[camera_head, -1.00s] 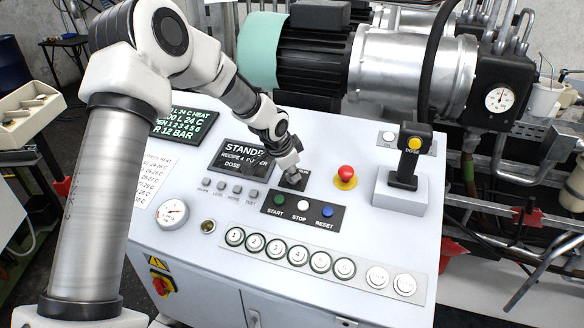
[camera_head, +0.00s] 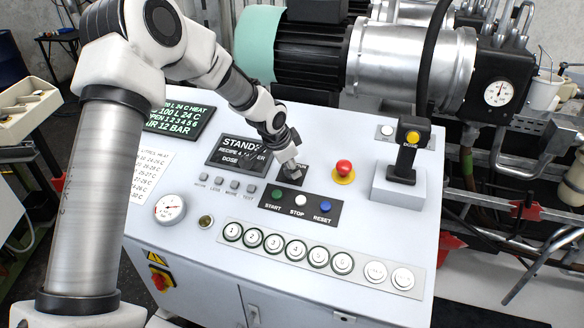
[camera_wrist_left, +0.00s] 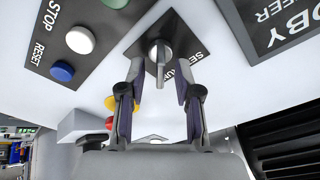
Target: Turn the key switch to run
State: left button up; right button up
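The key switch (camera_wrist_left: 160,55) sits on a dark plate on the sloped control panel (camera_head: 225,205). In the left wrist view its narrow grey handle points down the picture, between the fingers. The plate's white lettering is partly covered. My left gripper (camera_wrist_left: 159,85) is open, with one finger on either side of the handle; a gap shows on both sides. In the head view the left gripper (camera_head: 291,168) is down at the switch and hides most of it. The display (camera_head: 240,152) reads "STANDBY", partly covered. My right gripper is out of view.
Green start (camera_head: 277,194), white stop (camera_head: 299,200) and blue reset (camera_head: 325,206) buttons lie just in front of the switch. A red mushroom button (camera_head: 344,168) and a dose lever (camera_head: 408,155) stand to the right. A motor (camera_head: 308,60) is behind.

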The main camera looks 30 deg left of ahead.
pick_arm(q)
jog(key=v, duration=1.1)
jog(key=shift+s+r, duration=0.1)
jog(key=shift+s, duration=0.05)
